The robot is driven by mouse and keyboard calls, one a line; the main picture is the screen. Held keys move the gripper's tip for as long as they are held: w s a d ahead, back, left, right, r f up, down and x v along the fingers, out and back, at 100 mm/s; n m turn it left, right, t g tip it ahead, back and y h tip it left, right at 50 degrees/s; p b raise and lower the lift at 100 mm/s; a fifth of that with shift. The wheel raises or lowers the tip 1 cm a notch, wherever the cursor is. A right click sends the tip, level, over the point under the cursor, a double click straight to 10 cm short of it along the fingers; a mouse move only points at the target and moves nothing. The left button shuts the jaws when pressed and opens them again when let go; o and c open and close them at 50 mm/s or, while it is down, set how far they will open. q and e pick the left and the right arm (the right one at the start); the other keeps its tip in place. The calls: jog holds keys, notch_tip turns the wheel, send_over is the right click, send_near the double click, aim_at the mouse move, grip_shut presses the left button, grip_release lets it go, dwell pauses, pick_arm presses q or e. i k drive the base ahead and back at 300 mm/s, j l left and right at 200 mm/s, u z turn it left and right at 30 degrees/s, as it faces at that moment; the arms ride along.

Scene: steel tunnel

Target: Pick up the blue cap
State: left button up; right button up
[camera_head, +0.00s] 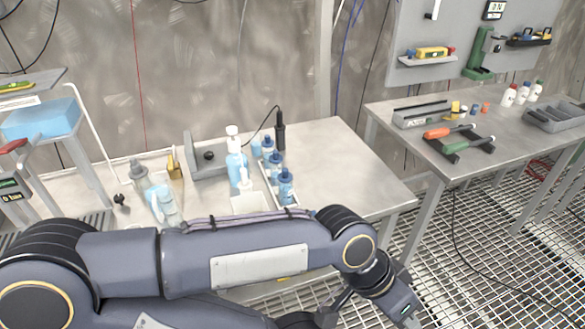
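A small blue cap (474,110) stands on the right-hand table (400,128), between a yellow piece (455,108) and an orange cap (486,107). Several bottles with blue caps (285,183) stand on the left-hand table (335,150) in a narrow white tray. One of my arms reaches from the left across the front of the picture, and its forearm bends down at the lower right. The arm covers the front part of the left-hand table.
A rack with orange and green-handled tools (458,144) lies in front of the small caps. White bottles (508,96) and a grey tray (553,117) stand to their right. A gap with grating floor separates the tables.

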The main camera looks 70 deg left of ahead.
aim_at(275, 158)
jog(key=u, duration=2.45)
